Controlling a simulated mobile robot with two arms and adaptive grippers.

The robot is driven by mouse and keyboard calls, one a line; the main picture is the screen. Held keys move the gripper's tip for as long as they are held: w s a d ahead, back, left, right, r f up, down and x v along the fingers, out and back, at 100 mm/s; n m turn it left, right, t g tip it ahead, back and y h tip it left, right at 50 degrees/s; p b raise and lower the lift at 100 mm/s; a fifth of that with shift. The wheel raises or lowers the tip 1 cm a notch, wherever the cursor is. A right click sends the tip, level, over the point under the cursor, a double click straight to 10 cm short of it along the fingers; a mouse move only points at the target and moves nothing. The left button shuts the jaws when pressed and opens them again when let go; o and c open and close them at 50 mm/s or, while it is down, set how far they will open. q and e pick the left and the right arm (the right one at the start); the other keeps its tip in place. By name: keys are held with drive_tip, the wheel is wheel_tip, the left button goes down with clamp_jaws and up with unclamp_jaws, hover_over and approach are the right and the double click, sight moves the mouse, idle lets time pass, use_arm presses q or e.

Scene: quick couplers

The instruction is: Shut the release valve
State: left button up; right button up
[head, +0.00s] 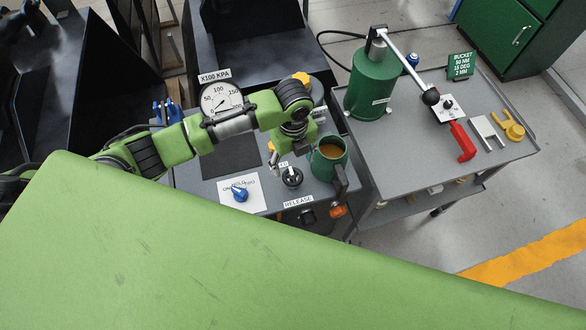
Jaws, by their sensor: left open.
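The release valve has a black round knob (291,177) on the grey bench top, just behind the white RELEASE label (298,201). I cannot tell from this view how far it is turned. My left arm comes in from the left across the bench, and my left gripper (285,154) points down just behind the knob. It is open and looks empty; its fingertips are small and partly hidden, and I see no clear contact with the knob. The pressure gauge (222,100), labelled X100 KPA, stands behind my arm, its lower part partly covered. My right gripper is not in view.
A green mug (329,160) with brown liquid stands close right of the gripper. A blue knob (240,195) sits on a white plate to the left. A green pump cylinder (371,85) with a lever, a red tool (462,143) and a yellow part (507,126) are on the right table.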

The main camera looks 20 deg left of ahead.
use_arm(q)
drive_tip(key=shift+r, duration=2.3)
drive_tip(key=shift+s+f, duration=0.1)
